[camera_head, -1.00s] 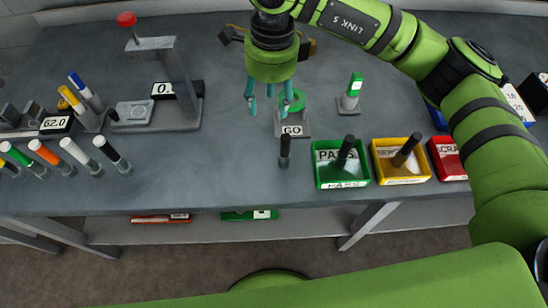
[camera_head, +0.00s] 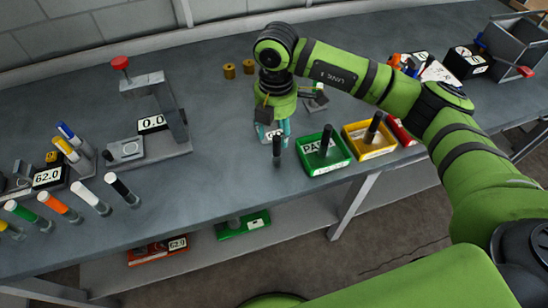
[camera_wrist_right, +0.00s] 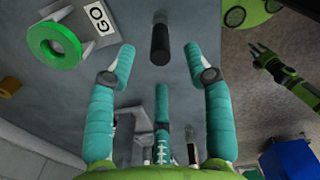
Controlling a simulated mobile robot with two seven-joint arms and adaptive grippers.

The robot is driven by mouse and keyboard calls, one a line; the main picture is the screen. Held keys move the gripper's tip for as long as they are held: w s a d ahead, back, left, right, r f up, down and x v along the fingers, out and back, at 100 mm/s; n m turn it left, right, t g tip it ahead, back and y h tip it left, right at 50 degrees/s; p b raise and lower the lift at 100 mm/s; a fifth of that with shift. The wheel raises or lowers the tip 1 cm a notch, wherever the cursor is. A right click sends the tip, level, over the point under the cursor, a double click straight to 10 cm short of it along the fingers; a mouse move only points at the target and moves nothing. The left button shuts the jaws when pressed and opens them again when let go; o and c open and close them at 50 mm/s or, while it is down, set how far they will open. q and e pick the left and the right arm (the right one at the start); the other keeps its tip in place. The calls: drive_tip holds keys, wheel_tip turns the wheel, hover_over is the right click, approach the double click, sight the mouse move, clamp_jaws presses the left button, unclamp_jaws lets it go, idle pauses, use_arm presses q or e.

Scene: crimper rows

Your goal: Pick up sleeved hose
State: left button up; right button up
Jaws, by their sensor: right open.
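A dark hose (camera_head: 277,148), which appears to be the sleeved hose, stands upright on the bench near its front edge. It also shows in the right wrist view as a dark cylinder (camera_wrist_right: 160,42). My right gripper (camera_head: 274,129) is open and empty, low over the bench just behind the hose. In the wrist view its teal fingers (camera_wrist_right: 160,62) are spread, with the hose just beyond the gap between the fingertips. I see no contact. A green and dark hand, apparently my left gripper (camera_wrist_right: 263,58), shows small at the right of that view; its jaws are unclear.
The GO gauge with a green ring (camera_wrist_right: 52,42) is close to the gripper. A green PASS bin (camera_head: 336,164) and a yellow bin (camera_head: 381,151), each with a dark hose, stand to the right. A press (camera_head: 163,110) and several coloured hoses (camera_head: 75,190) stand left. Bare bench lies between.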

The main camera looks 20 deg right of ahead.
sight(277, 149)
drive_tip(key=shift+d+f+m+p, duration=0.1)
drive_tip(key=shift+f+m+p, duration=0.25)
drive_tip(key=shift+f, duration=0.2)
wheel_tip(277, 149, down, 5)
drive_tip(key=p, duration=0.3)
drive_tip(key=shift+s+d+f, duration=0.1)
drive_tip(key=shift+f, duration=0.5)
clamp_jaws()
